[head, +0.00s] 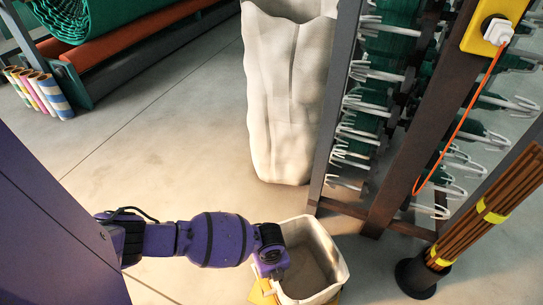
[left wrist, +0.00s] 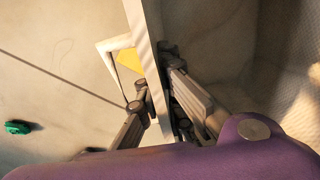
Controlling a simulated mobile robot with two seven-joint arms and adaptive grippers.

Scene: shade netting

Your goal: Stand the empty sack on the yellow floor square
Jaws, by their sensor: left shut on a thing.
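The empty sack (head: 338,262) is an off-white, open-topped, square-mouthed sack at the bottom centre of the head view, upright with a bare inside. My left gripper (head: 272,268) is shut on its left wall near the rim. In the left wrist view the gripper (left wrist: 157,112) has one finger outside the wall and one inside the sack (left wrist: 240,50). The yellow floor square (head: 260,295) shows in part beside and below the sack; a yellow patch also shows in the left wrist view (left wrist: 130,61). I cannot tell whether the sack's bottom touches the square. My right gripper is not in view.
A tall whitish sack (head: 285,95) stands behind. A rack with white hooks (head: 370,75) and a bundle of brown rods (head: 480,205) stand at the right. Rolled netting (head: 130,25) and striped tubes (head: 50,93) are at the upper left. The floor between is clear.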

